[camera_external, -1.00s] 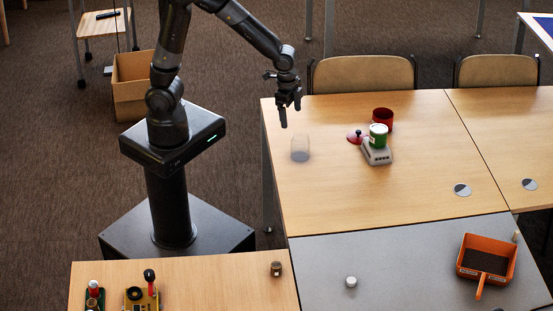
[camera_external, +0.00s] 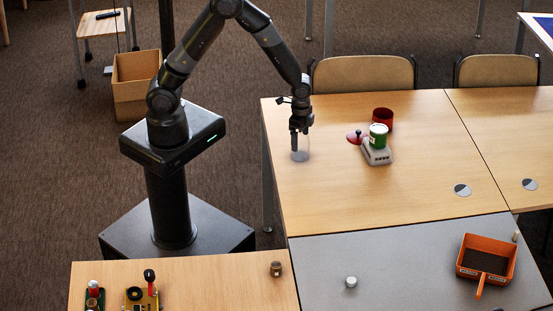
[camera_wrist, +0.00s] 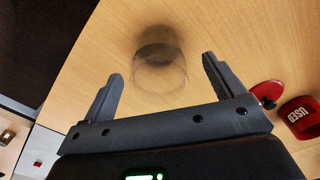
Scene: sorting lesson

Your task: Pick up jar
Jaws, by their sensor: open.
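A clear glass jar (camera_external: 300,155) stands on the wooden table near its left edge. It also shows in the wrist view (camera_wrist: 160,72), see-through with a darker bottom. My gripper (camera_external: 301,130) is over the jar in the outside view and partly covers it. In the wrist view my gripper (camera_wrist: 160,75) is open, with one finger on each side of the jar's outline. Both fingers look apart from the glass. I cannot tell how far down the fingers reach along it.
Right of the jar are a red lid with a black knob (camera_external: 355,137), a red container (camera_external: 383,119), and a green can (camera_external: 378,136) on a grey scale (camera_external: 376,154). A grey table (camera_external: 400,260) in front holds an orange tray (camera_external: 462,272). The wood in front of the jar is clear.

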